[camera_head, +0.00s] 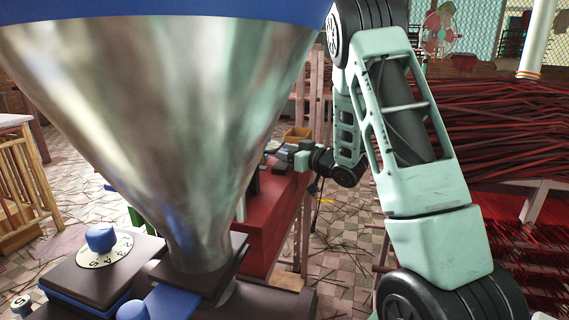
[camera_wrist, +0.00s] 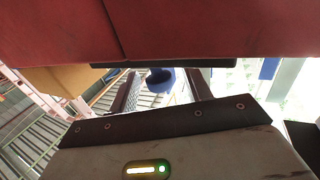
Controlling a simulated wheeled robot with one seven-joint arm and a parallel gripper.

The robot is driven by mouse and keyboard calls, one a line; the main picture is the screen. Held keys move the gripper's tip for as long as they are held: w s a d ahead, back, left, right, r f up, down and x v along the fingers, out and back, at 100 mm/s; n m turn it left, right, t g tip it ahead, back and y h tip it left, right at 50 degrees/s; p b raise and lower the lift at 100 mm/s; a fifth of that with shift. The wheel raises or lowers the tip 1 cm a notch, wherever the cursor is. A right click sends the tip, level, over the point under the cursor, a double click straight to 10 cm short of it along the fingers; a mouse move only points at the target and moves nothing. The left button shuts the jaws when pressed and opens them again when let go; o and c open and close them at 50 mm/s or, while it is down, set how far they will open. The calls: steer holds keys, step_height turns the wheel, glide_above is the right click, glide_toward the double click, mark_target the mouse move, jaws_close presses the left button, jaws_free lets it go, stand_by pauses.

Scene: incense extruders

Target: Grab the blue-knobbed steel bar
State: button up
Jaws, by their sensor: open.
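A round blue knob (camera_wrist: 160,77) shows in the wrist view, between and beyond the two dark fingers of my gripper (camera_wrist: 165,84). The fingers are apart, and I see nothing held between them. The steel bar itself is not clear; a pale, bright area lies around the knob. In the head view my gripper (camera_head: 278,158) is small and far off, level with the top of a red table (camera_head: 275,215). The blue-knobbed bar cannot be made out there; the big hopper covers much of that area.
A large steel hopper (camera_head: 165,120) fills the left of the head view, above a machine with a blue dial knob (camera_head: 101,238). A tan box (camera_head: 297,134) stands near my gripper. Red surfaces (camera_wrist: 180,30) fill the top of the wrist view. Racks of red sticks (camera_head: 495,130) stand right.

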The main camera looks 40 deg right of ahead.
jaws_close()
steer(key=shift+r, duration=0.1)
